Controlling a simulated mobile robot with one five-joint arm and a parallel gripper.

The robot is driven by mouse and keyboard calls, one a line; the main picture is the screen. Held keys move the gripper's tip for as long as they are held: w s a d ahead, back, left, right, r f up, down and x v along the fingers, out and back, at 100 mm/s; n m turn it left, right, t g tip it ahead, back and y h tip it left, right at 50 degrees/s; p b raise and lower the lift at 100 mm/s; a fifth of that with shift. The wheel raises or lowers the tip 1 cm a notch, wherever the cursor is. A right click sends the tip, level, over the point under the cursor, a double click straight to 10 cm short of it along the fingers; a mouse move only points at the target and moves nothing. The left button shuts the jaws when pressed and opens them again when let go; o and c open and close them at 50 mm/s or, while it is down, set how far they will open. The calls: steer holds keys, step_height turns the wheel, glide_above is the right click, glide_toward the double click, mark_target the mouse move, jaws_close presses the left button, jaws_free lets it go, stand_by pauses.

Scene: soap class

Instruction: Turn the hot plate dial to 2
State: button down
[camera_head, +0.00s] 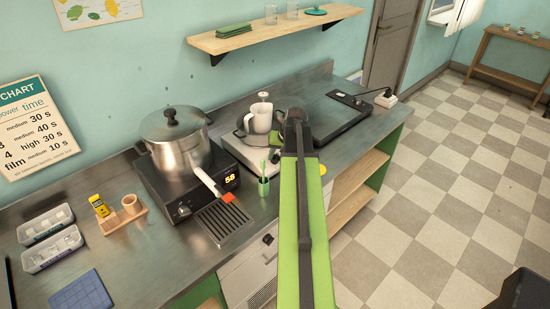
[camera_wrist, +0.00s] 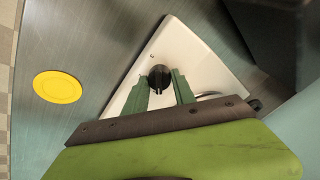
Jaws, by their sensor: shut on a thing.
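The hot plate (camera_head: 236,145) is a pale, flat unit on the steel counter, with a white pitcher (camera_head: 258,123) on top. In the wrist view its white corner (camera_wrist: 190,45) carries a round black dial (camera_wrist: 159,75). My green gripper (camera_wrist: 160,82) has a finger on each side of the dial and is shut on it. The dial's number marks are too small to read. In the head view my gripper (camera_head: 256,140) is at the hot plate's front, and the dial is hidden by my arm.
A steel pot (camera_head: 178,150) stands on a black cooker (camera_head: 160,192) to the left. A green cup with brushes (camera_head: 263,186) stands close in front of the hot plate. A yellow disc (camera_wrist: 57,87) lies beside it. A flat black unit (camera_head: 322,118) is to the right.

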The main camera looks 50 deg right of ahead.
steer(key=m, duration=0.5)
steer(key=shift+w+d+m, duration=0.15)
steer(key=shift+m, duration=0.15)
steer(key=m, duration=0.5)
steer(key=shift+y, duration=0.4)
steer(key=m, duration=0.4)
steer(key=m+b, duration=0.1)
steer(key=shift+s+f+m+t, duration=0.1)
steer(key=shift+s+m+t, duration=0.15)
steer(key=shift+m+t, duration=0.15)
steer(key=m, duration=0.5)
steer(key=shift+s, duration=0.1)
steer(key=shift+m, duration=0.3)
steer(key=c, duration=1)
jaws_free()
steer(key=shift+f, duration=0.1)
steer(key=shift+c, duration=0.2)
